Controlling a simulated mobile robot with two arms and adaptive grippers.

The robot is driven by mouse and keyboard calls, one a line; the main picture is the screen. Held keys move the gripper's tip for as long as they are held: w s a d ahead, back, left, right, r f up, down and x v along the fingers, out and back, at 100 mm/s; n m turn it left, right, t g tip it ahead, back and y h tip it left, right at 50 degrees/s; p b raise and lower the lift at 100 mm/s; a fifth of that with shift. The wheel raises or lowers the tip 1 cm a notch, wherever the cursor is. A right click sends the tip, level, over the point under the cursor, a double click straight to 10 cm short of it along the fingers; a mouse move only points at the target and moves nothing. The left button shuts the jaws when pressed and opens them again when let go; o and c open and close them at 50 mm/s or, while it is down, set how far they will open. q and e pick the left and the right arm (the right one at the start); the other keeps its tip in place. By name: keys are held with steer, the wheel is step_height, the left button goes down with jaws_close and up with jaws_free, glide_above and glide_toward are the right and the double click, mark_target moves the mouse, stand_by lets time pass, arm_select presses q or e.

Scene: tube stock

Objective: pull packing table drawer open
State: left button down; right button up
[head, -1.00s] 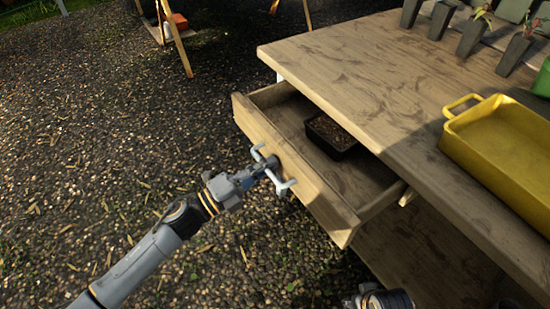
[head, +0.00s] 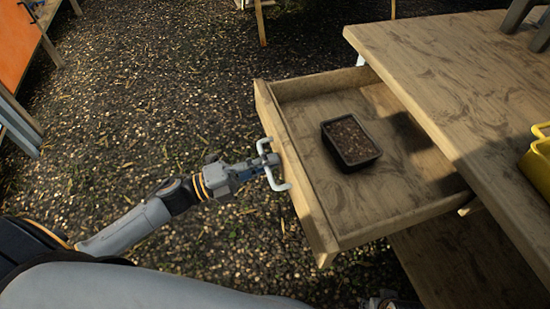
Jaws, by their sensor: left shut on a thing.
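The packing table (head: 450,75) stands at the right of the head view. Its wooden drawer (head: 400,205) is pulled well out toward the left, with most of its floor showing. A small black pot of soil (head: 350,142) sits inside the drawer. The drawer's pale handle (head: 278,182) is on its front panel. My left gripper (head: 265,162) is shut on the middle of the handle. My right gripper cannot be made out; only a small dark part of that arm shows at the bottom edge.
A lower shelf (head: 450,265) is below the drawer. An orange panel on a wooden frame (head: 15,50) stands at the upper left. The gravel ground left of the drawer is clear.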

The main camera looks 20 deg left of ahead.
arm_select(q)
steer(key=shift+f, duration=0.2)
steer(key=c, duration=1.7)
jaws_free()
steer(key=shift+r, duration=0.1)
steer(key=v, duration=1.2)
